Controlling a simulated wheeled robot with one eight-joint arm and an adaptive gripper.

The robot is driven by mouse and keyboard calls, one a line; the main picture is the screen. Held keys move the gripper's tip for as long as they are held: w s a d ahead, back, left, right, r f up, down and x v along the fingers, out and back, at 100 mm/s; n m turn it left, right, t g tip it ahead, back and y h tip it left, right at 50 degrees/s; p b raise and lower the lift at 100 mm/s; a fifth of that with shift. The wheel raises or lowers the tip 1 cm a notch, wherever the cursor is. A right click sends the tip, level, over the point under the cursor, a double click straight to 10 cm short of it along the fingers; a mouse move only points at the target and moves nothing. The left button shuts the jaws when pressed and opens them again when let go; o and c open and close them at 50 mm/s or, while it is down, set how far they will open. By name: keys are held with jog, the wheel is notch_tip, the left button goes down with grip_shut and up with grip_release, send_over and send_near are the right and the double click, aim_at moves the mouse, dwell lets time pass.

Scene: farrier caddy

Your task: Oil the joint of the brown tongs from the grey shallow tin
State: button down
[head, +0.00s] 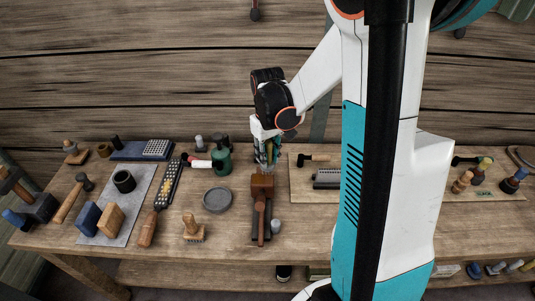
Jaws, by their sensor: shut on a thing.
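The grey shallow tin (217,199) lies on the workbench, left of the middle. My gripper (268,160) points down behind the middle of the bench, to the right of and behind the tin. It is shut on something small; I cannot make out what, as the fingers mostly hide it. Just in front of it, a brown wooden head with a long handle (262,205) lies over a dark strip. I cannot pick out the brown tongs or their joint for certain.
A wooden board (305,188) with tools lies to the right. A grey mat (128,205) with blocks and a dark cup, a rasp (167,185) and a brush (193,230) lie left. My arm hides part of the bench.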

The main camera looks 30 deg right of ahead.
aim_at(269, 165)
jog(key=shift+f+b, duration=1.1)
jog(key=shift+f, duration=0.45)
jog(key=shift+f+b, duration=0.55)
jog(key=shift+f, duration=0.1)
jog(key=shift+s, duration=0.1)
jog(key=shift+s+d+r, duration=0.1)
jog(key=shift+s+d, duration=0.2)
jog(key=shift+d, duration=0.2)
jog(key=shift+s+d+r, duration=0.1)
jog(key=shift+s+d, duration=0.2)
jog(key=shift+d, duration=0.2)
jog(key=shift+a, duration=0.1)
jog(key=shift+w+a+f, duration=0.2)
jog(key=shift+w+a, duration=0.35)
jog(key=shift+a, duration=0.25)
